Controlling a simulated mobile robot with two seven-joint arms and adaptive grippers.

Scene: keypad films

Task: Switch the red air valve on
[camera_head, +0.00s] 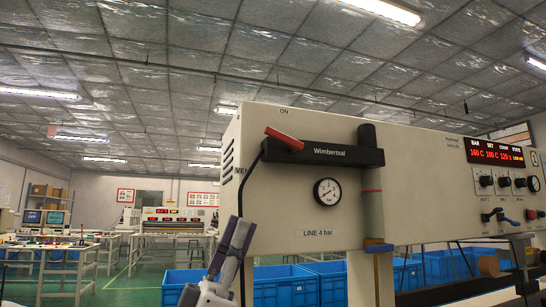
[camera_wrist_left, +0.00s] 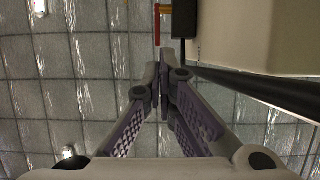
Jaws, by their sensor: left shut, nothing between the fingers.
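The red air valve lever (camera_head: 284,138) sits at the left end of a black block marked "Wimbernal" (camera_head: 345,154) on the beige panel (camera_head: 265,200). The lever slants, its outer end up and to the left. A label "ON" (camera_head: 284,111) is above it. My left gripper (camera_head: 241,232) is below and left of the lever, pointing up, apart from it, shut and empty. In the left wrist view the red lever (camera_wrist_left: 157,28) is beyond the shut fingertips (camera_wrist_left: 163,68), close to the black block (camera_wrist_left: 183,30). My right gripper is not in view.
A black hose (camera_head: 245,190) runs down from the valve beside my left gripper. A round gauge (camera_head: 327,193) is under the block. Knobs and a red display (camera_head: 496,150) are at the right. Blue crates (camera_head: 280,287) stand below. The air left of the panel is free.

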